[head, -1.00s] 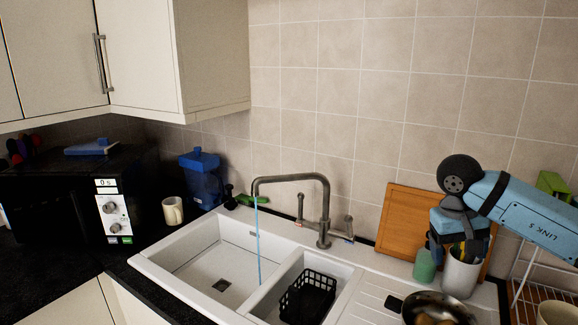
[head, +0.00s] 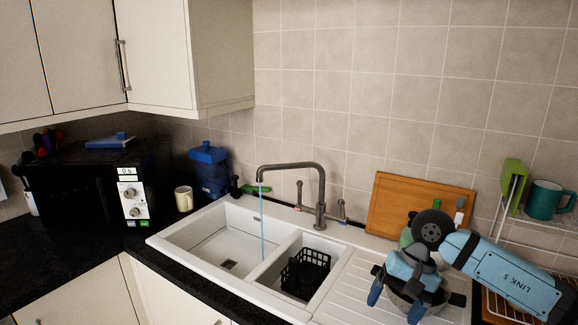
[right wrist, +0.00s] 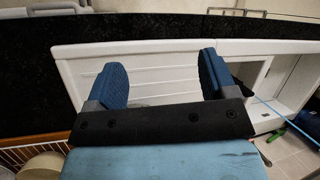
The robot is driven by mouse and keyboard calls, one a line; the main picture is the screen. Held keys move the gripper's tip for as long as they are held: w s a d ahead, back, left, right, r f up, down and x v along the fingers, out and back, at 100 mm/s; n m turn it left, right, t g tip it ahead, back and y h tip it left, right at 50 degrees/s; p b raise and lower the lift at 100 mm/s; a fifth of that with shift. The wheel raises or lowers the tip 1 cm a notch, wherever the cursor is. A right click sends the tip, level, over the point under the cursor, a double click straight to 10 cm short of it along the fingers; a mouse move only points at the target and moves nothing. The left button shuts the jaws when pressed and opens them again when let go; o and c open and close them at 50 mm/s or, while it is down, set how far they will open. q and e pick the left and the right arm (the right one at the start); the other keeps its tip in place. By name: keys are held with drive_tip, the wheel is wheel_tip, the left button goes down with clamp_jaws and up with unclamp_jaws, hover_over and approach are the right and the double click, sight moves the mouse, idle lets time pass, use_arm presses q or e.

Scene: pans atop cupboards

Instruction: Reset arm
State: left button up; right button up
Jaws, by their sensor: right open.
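My left gripper is not in view.
A white sink (head: 205,243) with a running tap (head: 318,190) and a black basket (head: 305,273) is left of my arm. A wooden board (head: 405,200) leans on the tiled wall. A wire rack (head: 540,225) with a teal mug (head: 545,200) stands at right.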

drive_tip(key=s+a+r+m+y+p, duration=0.1)
drive_tip(key=s+a+m+y, duration=0.3)
drive_tip(key=a+m+y, duration=0.3)
drive_tip(key=s+a+m+y+p, duration=0.1)
drive_tip(key=s+a+m+y, duration=0.4)
drive_tip(key=a+m+y, duration=0.25)
drive_tip(key=s+d+f+n+t+h+p, duration=0.15)
drive_tip(key=d+f+n+t+h, duration=0.35)
drive_tip(key=n+t, duration=0.85)
drive_tip(key=d+f+n+t+h+p, duration=0.25)
drive_tip(key=f+n+t+h, duration=0.3)
drive_tip(key=n, duration=1.45)
drive_tip(key=s+d+f+m+g+h, duration=0.2)
drive_tip(key=s+d+f+m+g, duration=0.1)
drive_tip(key=s+f+m, duration=0.3)
drive_tip(key=s+d+f+m+g+h, duration=0.3)
drive_tip(key=s+f+m, duration=0.3)
drive_tip(key=s+f, duration=0.1)
drive_tip(key=shift+d+f+m, duration=0.2)
drive_tip(key=shift+f+m, duration=0.1)
drive_tip(key=shift+f, duration=0.25)
